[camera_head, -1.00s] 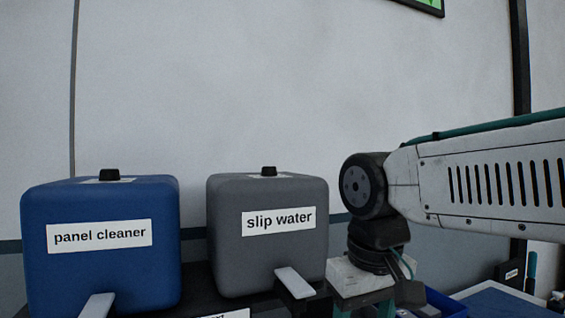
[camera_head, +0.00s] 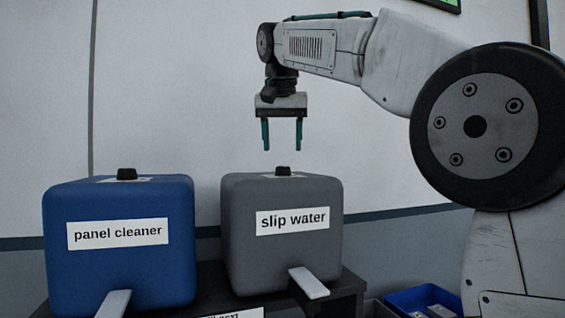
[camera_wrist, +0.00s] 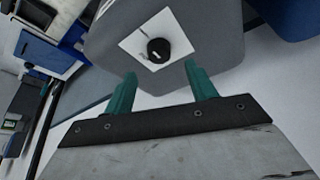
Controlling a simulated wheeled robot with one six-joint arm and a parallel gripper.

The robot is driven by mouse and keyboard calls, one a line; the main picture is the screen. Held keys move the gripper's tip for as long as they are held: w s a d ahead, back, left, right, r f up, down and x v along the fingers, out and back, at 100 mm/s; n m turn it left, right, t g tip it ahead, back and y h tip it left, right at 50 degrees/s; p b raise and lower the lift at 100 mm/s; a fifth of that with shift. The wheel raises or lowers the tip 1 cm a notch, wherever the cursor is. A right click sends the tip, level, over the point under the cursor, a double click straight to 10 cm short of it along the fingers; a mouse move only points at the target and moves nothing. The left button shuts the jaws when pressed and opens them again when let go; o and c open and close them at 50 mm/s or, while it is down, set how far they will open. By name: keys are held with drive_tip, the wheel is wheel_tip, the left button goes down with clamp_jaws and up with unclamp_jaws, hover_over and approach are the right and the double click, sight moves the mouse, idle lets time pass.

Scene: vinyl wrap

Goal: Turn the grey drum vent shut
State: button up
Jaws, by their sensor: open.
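The grey drum (camera_head: 283,258), labelled "slip water", stands on a dark stand. Its vent (camera_head: 283,171) is a small black knob on top. In the wrist view the vent (camera_wrist: 158,50) sits on a white square plate (camera_wrist: 140,42) and carries a light mark on its face. My gripper (camera_head: 282,149) is open and empty, pointing down above the grey drum, with its fingertips a little above the vent. In the wrist view the vent lies beyond and between the two teal fingertips (camera_wrist: 160,70), not touching them.
A blue drum (camera_head: 120,270), labelled "panel cleaner", stands to the left with its own black knob (camera_head: 127,174). Pale levers stick out from the front of both drums. A blue bin (camera_head: 425,300) sits low at the right. The wall is behind.

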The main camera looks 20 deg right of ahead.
sight(283, 171)
drive_tip(key=x, duration=0.5)
drive_tip(key=shift+w+f, duration=0.15)
drive_tip(key=shift+f, duration=0.15)
drive_tip(key=c, duration=1)
